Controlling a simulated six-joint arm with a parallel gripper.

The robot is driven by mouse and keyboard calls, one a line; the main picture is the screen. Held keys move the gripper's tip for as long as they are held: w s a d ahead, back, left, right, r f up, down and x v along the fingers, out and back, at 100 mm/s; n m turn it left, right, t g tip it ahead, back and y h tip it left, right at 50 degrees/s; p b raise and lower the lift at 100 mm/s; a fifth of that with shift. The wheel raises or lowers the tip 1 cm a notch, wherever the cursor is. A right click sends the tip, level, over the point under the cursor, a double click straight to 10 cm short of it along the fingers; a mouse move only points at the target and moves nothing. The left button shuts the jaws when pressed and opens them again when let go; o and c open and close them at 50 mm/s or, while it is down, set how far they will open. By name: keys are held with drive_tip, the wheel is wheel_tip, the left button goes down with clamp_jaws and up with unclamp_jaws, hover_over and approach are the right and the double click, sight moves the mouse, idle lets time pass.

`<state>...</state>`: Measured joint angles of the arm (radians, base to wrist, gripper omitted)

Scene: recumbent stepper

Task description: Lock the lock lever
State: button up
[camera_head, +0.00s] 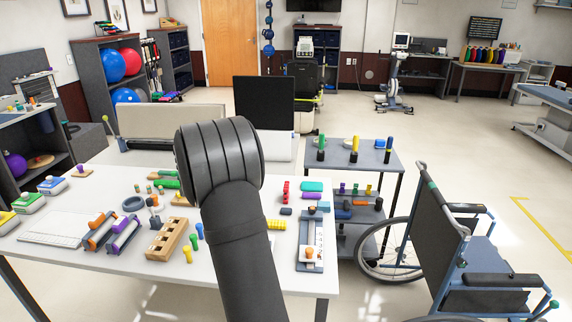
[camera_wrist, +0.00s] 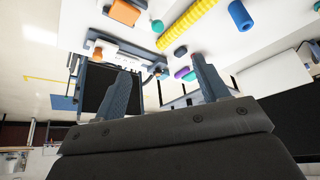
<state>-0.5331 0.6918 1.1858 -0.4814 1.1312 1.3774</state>
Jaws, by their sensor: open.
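I cannot pick out a lock lever with certainty. A blue-grey board (camera_head: 318,262) with a white strip and an orange knob (camera_head: 309,253) lies at the right end of the white table; a similar orange part (camera_wrist: 104,50) shows in the wrist view. A thin rod with a yellow-green ball (camera_head: 105,119) stands at the left, behind the table. My gripper (camera_wrist: 165,90) is open and empty, its two fingers apart above the table's edge region in the wrist view. In the head view my own dark arm hides the fingers and part of the table.
The white table (camera_head: 75,255) holds many small items, including a wooden block with holes (camera_head: 167,239) and a yellow ridged piece (camera_head: 277,225). A cart (camera_head: 375,158) and a wheelchair (camera_head: 455,240) stand at the right. Open floor (camera_head: 440,130) lies beyond them.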

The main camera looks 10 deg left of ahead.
drive_tip(key=shift+d+f, duration=0.1)
drive_tip(key=c, duration=0.3)
drive_tip(key=shift+d+f+n, duration=0.15)
drive_tip(key=shift+f+n, duration=0.1)
drive_tip(key=shift+n, duration=0.25)
drive_tip(key=c, duration=0.4)
drive_tip(key=f+n, duration=0.1)
drive_tip(key=n, duration=0.1)
drive_tip(key=d+f+n+t, duration=0.1)
drive_tip(key=s+f+n+t+y, duration=0.1)
drive_tip(key=n, duration=0.1)
drive_tip(key=shift+d+f+n, duration=0.2)
drive_tip(key=shift+d+n, duration=0.1)
clamp_jaws()
drive_tip(key=s+f+n+t+y, duration=0.1)
drive_tip(key=s+f+n, duration=0.4)
drive_tip(key=n, duration=0.5)
drive_tip(key=shift+d+f+n+y, duration=0.25)
drive_tip(key=shift+d+n+y, duration=0.1)
drive_tip(key=shift+y, duration=0.55)
